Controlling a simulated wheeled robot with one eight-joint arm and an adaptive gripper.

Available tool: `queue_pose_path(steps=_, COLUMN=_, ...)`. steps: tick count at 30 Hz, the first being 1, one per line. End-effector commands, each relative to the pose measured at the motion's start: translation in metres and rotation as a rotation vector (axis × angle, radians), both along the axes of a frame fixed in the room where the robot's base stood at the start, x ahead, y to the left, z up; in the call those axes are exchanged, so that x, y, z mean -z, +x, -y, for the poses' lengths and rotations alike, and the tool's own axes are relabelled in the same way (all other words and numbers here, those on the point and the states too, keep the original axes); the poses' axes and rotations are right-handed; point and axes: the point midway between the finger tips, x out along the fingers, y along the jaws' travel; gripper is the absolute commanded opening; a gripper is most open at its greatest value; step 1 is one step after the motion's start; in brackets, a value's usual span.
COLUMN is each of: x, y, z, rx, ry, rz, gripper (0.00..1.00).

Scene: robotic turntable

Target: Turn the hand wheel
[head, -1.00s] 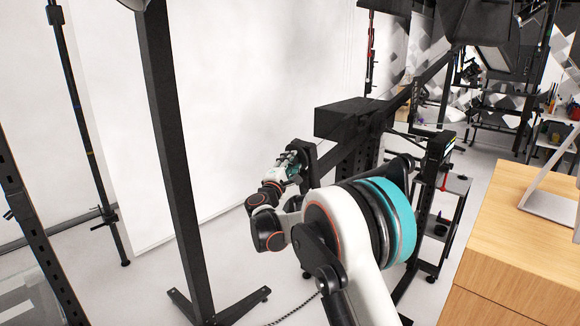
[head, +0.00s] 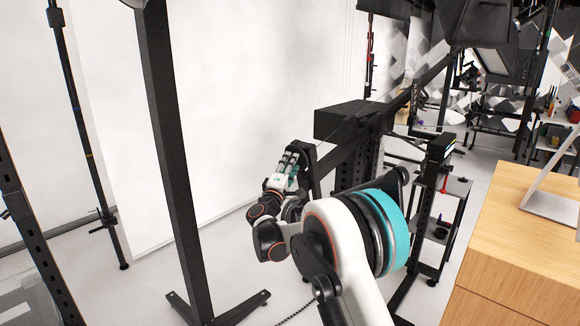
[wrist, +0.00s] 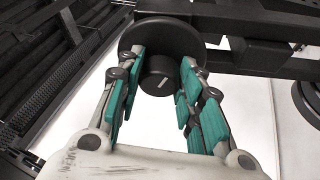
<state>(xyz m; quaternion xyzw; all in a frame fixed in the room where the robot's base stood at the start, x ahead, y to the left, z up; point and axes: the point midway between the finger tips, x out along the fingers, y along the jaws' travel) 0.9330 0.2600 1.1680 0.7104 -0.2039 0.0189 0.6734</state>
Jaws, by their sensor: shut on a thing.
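The hand wheel shows in the wrist view as a dark round disc (wrist: 150,30) with a short black knob (wrist: 160,78) standing out from it. My gripper (wrist: 164,62) has its teal-padded fingers on both sides of the knob, shut on it near the disc. In the head view my gripper (head: 290,160) is at the dark end piece of the black beam structure. The wheel is mostly hidden there behind my fingers. A pale mark shows on the knob's face in the wrist view.
A black box-shaped beam (head: 352,118) runs above and behind my gripper. A black upright post (head: 175,160) stands to the left. A wooden cabinet (head: 525,240) is at the right. A shelf cart (head: 450,185) stands behind my arm.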

Motion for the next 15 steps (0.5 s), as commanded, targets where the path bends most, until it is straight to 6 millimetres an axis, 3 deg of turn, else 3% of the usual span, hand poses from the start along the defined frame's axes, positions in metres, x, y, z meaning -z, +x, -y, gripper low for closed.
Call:
queue_pose_path(steps=5, x=0.0017, y=-0.0004, z=0.0011, rx=0.002, ry=0.002, rz=-0.001, gripper=0.10)
queue_pose_path(steps=6, x=0.0017, y=-0.0004, z=0.0011, rx=0.002, ry=0.002, rz=-0.001, gripper=0.43)
queue_pose_path(steps=8, x=0.0016, y=-0.0003, z=0.0009, rx=0.002, ry=0.002, rz=-0.001, gripper=0.54)
queue_pose_path(steps=15, x=0.0008, y=-0.0002, z=0.0005, rx=0.001, ry=0.001, rz=-0.001, gripper=0.54)
